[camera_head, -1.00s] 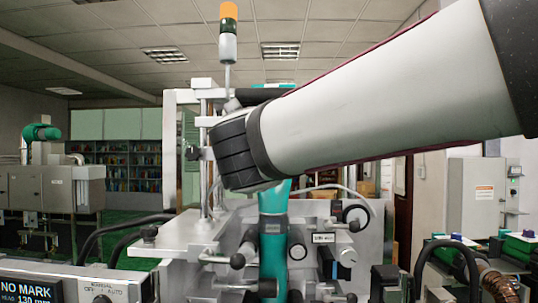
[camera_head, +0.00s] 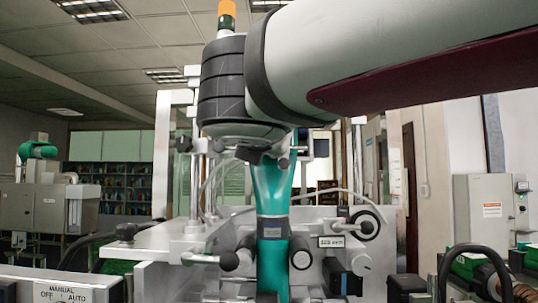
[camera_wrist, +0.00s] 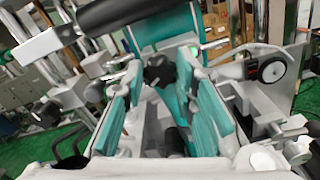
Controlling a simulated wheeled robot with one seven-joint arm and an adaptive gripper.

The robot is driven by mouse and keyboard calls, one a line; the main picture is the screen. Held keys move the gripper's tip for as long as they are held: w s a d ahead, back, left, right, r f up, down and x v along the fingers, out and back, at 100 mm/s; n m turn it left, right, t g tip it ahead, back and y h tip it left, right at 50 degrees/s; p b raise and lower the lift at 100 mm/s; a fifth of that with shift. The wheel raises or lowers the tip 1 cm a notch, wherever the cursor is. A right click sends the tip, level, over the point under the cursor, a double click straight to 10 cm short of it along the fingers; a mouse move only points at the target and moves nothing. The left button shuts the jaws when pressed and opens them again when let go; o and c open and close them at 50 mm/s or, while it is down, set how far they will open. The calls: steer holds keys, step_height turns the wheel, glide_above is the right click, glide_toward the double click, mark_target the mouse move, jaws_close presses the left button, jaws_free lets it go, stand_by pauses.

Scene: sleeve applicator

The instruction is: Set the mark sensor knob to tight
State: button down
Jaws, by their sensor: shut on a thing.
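In the wrist view my gripper (camera_wrist: 160,76) points forward, its two teal-faced fingers converging on a small black knob (camera_wrist: 159,68). The fingertips are closed on the knob's sides. Its markings and setting cannot be read. In the head view the end of my arm is above the middle of the machine, and my fingers are largely hidden behind the wrist. The teal sleeve film (camera_head: 272,190) hangs below and behind the wrist, and also shows in the wrist view (camera_wrist: 165,25).
The machine's metal plate (camera_head: 165,240) spreads left. Black-handled levers (camera_head: 229,260) and a round dial wheel (camera_head: 368,222) stick out around the film. A panel labelled MANUAL, OFF, AUTO (camera_head: 62,292) is at lower left. A grey cabinet (camera_head: 490,212) stands at right.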

steer(key=m+b, duration=1.5)
steer(key=m, duration=0.9)
steer(key=shift+f, duration=0.1)
stand_by(0.5)
steer(key=c, duration=1.3)
jaws_free()
steer(key=s, duration=1.2)
steer(key=shift+a, duration=0.15)
